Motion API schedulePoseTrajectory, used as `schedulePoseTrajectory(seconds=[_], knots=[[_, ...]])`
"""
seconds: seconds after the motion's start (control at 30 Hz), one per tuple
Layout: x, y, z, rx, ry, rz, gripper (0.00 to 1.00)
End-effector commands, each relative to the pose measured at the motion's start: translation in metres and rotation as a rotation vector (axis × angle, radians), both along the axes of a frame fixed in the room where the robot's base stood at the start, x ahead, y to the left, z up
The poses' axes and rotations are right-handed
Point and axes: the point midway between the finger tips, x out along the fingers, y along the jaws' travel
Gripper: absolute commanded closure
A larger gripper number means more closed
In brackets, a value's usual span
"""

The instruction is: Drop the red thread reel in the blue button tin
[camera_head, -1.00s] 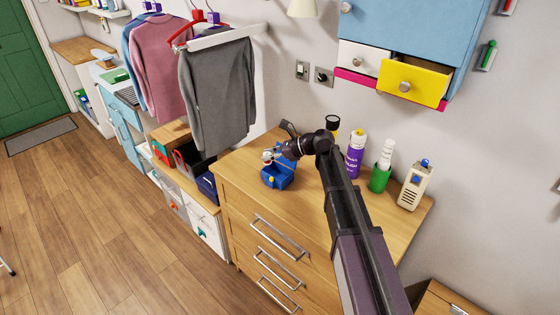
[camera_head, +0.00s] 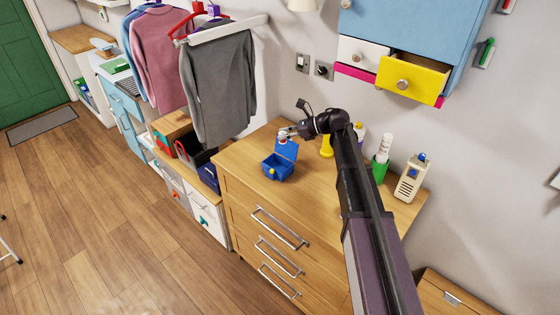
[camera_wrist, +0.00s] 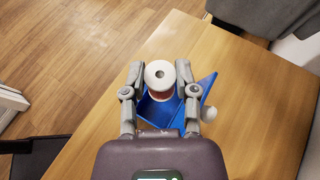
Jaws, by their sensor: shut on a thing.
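The blue button tin (camera_head: 276,172) stands on the wooden dresser top with its lid (camera_head: 287,149) raised. My gripper (camera_wrist: 160,74) is shut on the red thread reel (camera_wrist: 161,94), which has a white end facing the wrist camera. In the wrist view the reel overlaps the tin (camera_wrist: 158,112), hiding part of it. In the head view my gripper (camera_head: 284,134) is at about the height of the lid's top edge, and the reel shows only as a small spot there. Whether the reel is directly over the tin's opening is hard to tell.
An open yellow drawer (camera_head: 412,79) juts from the blue wall cabinet.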

Motion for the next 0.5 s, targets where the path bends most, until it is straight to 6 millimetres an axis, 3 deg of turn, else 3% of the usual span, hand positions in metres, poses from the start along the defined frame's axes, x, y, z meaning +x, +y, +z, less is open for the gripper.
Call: schedulePoseTrajectory(seconds=[0.5], knots=[[0.000,0.000,-0.039,0.000,0.000,-0.001,0.82]])
